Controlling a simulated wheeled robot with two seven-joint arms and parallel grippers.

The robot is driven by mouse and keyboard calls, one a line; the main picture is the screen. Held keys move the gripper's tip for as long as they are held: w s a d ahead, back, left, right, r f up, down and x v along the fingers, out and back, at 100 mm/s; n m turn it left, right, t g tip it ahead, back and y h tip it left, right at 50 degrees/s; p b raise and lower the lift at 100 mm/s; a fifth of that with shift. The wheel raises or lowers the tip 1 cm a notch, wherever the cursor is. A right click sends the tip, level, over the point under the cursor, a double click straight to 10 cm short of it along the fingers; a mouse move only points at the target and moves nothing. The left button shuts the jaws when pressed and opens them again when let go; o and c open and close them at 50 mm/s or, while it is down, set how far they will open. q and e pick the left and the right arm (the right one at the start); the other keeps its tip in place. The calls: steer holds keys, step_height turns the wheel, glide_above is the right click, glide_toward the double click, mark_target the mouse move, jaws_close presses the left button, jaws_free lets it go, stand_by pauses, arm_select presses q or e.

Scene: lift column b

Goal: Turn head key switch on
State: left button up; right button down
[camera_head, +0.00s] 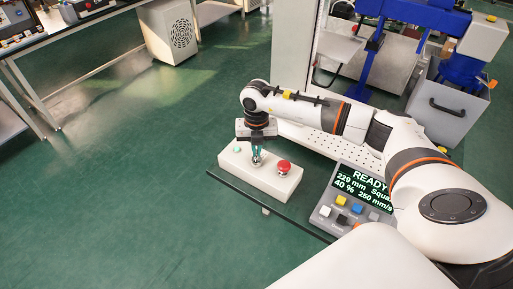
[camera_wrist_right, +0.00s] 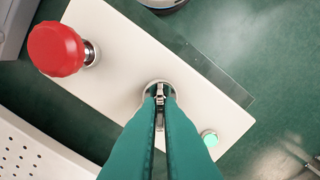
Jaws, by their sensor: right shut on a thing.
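The key switch (camera_wrist_right: 159,88) has a round metal collar and sits in the white control box (camera_wrist_right: 115,55), between a red mushroom button and a small green light. My right gripper (camera_wrist_right: 158,98) has its teal fingers shut on the key of this switch, and the fingers hide most of it. In the head view, the right gripper (camera_head: 256,160) reaches down onto the top of the white box (camera_head: 265,182). My left gripper is in neither view.
The red mushroom button (camera_head: 283,167) stands close to the right of my gripper, and the green light (camera_head: 237,150) to its left. A grey panel (camera_head: 352,198) with a lit display reading READY stands to the right. Open green floor (camera_head: 110,200) lies to the left.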

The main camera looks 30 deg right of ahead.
steer(key=shift+m, duration=0.6)
steer(key=shift+r, duration=0.1)
steer(key=c, duration=1.6)
jaws_free()
step_height(320, 180, up, 12)
steer(key=b, duration=0.2)
